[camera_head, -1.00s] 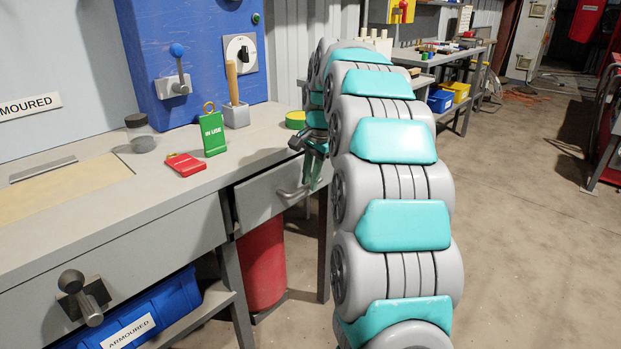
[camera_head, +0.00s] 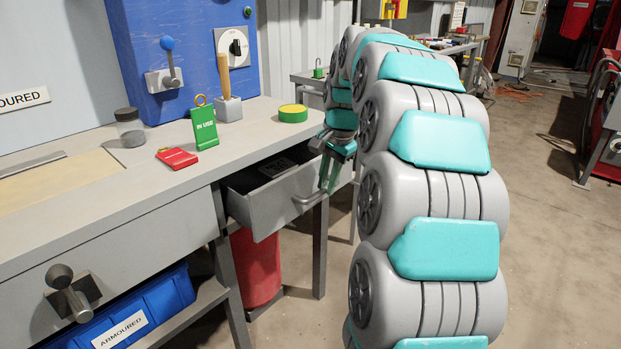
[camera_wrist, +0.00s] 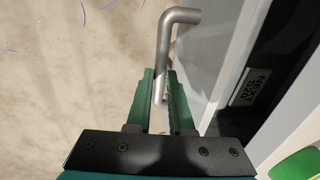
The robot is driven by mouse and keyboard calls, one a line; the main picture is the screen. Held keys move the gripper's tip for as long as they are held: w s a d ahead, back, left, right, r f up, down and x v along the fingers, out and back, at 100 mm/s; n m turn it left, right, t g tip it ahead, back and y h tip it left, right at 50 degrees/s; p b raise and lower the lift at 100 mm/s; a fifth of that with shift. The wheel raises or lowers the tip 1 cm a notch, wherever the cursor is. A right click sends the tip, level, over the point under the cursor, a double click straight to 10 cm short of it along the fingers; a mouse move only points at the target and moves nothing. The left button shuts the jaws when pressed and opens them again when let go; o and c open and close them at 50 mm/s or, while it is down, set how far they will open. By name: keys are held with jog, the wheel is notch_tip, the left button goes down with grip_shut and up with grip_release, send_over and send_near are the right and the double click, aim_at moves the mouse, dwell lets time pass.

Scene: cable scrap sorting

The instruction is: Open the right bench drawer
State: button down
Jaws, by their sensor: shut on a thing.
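The right bench drawer (camera_head: 272,205) is pulled part way out from under the grey bench top, and its dark inside shows. Its bar handle (camera_head: 305,198) is on the front face. My gripper (camera_head: 328,186) is at that handle. In the wrist view, the green fingers of my gripper (camera_wrist: 164,92) are shut on the metal handle (camera_wrist: 172,45), one finger on each side of the bar. A label with printed text (camera_wrist: 250,87) lies inside the open drawer.
On the bench top (camera_head: 150,190) are a green "IN USE" tag (camera_head: 204,128), a red tag (camera_head: 177,158), a jar (camera_head: 130,128) and a green-yellow round tin (camera_head: 293,113). A red bin (camera_head: 256,268) stands below the drawer. Open floor lies to the right.

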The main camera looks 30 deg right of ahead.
jog(key=s+d+b, duration=0.2)
jog(key=s+d, duration=0.2)
jog(key=s, duration=0.9)
jog(key=shift+d+b, duration=0.3)
jog(key=shift+d, duration=0.1)
jog(key=c, duration=0.8)
grip_release()
jog(key=shift+r, duration=0.1)
jog(key=r, duration=0.2)
jog(key=s+r, duration=0.1)
jog(key=r, duration=0.4)
jog(key=shift+s+d+r, duration=0.25)
jog(key=shift+s, duration=0.1)
